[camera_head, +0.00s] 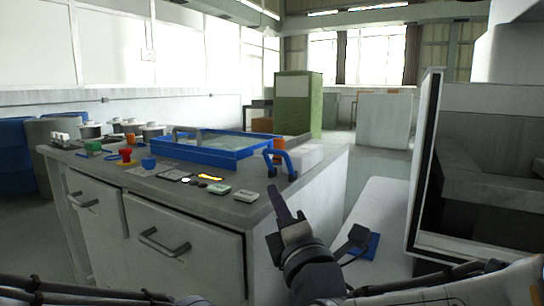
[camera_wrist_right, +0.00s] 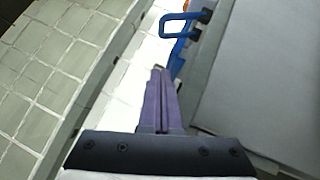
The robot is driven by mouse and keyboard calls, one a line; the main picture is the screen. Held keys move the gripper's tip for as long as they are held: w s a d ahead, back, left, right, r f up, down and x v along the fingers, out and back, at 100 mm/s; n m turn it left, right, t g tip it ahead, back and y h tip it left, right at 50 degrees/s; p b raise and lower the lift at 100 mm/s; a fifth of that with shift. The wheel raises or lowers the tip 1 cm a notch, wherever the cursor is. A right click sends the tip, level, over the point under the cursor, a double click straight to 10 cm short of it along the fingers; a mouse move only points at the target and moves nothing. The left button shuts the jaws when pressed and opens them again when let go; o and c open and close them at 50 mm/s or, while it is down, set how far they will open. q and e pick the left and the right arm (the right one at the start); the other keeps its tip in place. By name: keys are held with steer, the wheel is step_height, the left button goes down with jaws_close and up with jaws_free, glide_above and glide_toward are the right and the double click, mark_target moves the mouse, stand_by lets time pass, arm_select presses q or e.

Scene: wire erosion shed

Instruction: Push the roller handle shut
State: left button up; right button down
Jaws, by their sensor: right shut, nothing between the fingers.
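A blue loop-shaped handle (camera_head: 281,163), which I take for the roller handle, stands up at the near right corner of the grey worktop, with an orange part beside it. It also shows at the top of the right wrist view (camera_wrist_right: 184,24). My right gripper (camera_head: 273,188) has purple fingers pressed together with nothing between them. It points up toward the handle from in front of the counter, apart from it. The closed fingers show in the right wrist view (camera_wrist_right: 158,70), below the handle. My left gripper is out of sight.
The worktop (camera_head: 225,205) carries a blue-rimmed tray (camera_head: 215,155), small gauges, a red knob (camera_head: 126,155) and white spools. Below it are drawers with bar handles (camera_head: 165,243). A large grey machine with a dark-edged panel (camera_head: 425,165) stands at right. A green cabinet (camera_head: 297,105) stands behind.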

steer(key=p, duration=0.9)
glide_toward(267, 152)
steer(key=shift+s+a+f, duration=0.1)
steer(key=shift+s+a, duration=0.05)
steer(key=shift+a, duration=0.45)
steer(key=shift+s+a+f, duration=0.1)
steer(key=shift+s+a, duration=0.1)
steer(key=shift+a, duration=0.4)
steer(key=x, duration=0.3)
steer(key=shift+w+f, duration=0.1)
steer(key=shift+f, duration=0.15)
steer(key=shift+w+d+r, duration=0.2)
steer(key=shift+w+d, duration=0.1)
steer(key=shift+w, duration=0.2)
steer(key=shift+w+d+r, duration=0.2)
steer(key=shift+w+d, duration=0.1)
steer(key=shift+w, duration=0.15)
steer(key=shift+w+d+r, duration=0.25)
steer(key=shift+w+d, duration=0.05)
steer(key=shift+w, duration=0.25)
